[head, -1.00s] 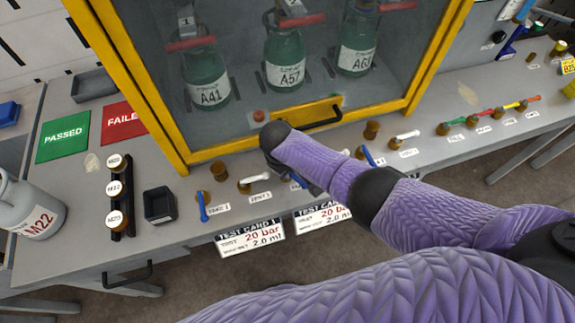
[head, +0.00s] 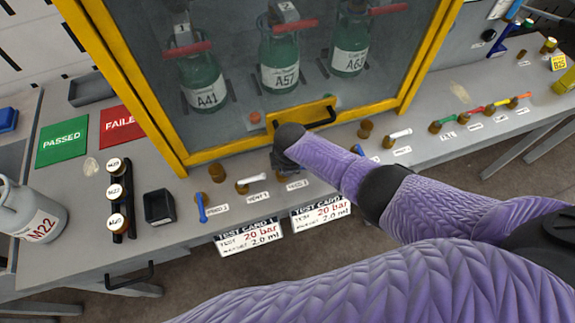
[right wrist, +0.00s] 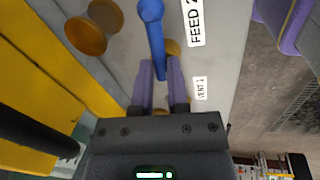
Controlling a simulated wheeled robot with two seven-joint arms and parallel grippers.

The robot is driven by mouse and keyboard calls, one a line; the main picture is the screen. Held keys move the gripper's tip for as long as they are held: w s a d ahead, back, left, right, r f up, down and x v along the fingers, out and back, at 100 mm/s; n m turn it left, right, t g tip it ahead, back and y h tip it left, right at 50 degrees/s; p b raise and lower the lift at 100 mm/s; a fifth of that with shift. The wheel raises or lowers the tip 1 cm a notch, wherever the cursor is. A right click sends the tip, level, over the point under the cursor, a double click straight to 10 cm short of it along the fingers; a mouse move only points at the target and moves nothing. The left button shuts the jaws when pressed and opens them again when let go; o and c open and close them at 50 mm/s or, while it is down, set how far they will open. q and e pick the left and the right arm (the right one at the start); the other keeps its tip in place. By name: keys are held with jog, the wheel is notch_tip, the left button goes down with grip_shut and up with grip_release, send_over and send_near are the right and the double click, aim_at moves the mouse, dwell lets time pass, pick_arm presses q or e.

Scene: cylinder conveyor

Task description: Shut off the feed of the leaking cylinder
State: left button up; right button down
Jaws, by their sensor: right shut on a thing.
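Three green cylinders stand behind the cabinet glass: A41 (head: 204,84), A57 (head: 280,60) and A63 (head: 350,45). No leak can be made out. My right gripper (right wrist: 160,85) is shut on the blue FEED 2 handle (right wrist: 152,38), with the handle's end between its purple fingers. In the right wrist view the handle runs roughly along the row of labels, beside the FEED 2 label (right wrist: 194,20). In the head view my right arm hides this handle. The blue FEED 1 handle (head: 201,207) points towards the bench's front edge. My left gripper is not in view.
The yellow cabinet frame (head: 225,152) and its black door handle (head: 315,120) are close behind my right gripper. White vent handles (head: 250,183) and brass knobs (head: 217,173) line the bench. A grey cylinder M22 (head: 32,212) stands at the left.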

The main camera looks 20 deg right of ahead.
jog(key=shift+w+n, duration=0.15)
jog(key=shift+n, duration=0.65)
jog(key=shift+a, duration=0.1)
jog(key=c, duration=0.6)
grip_release()
jog(key=r+p, duration=0.2)
jog(key=r, duration=0.1)
jog(key=s+r+p, duration=0.1)
jog(key=r+p, duration=0.1)
jog(key=r, duration=0.1)
jog(key=s+r+p, duration=0.1)
jog(key=r+p, duration=0.1)
jog(key=r, duration=0.1)
jog(key=shift+r, duration=0.35)
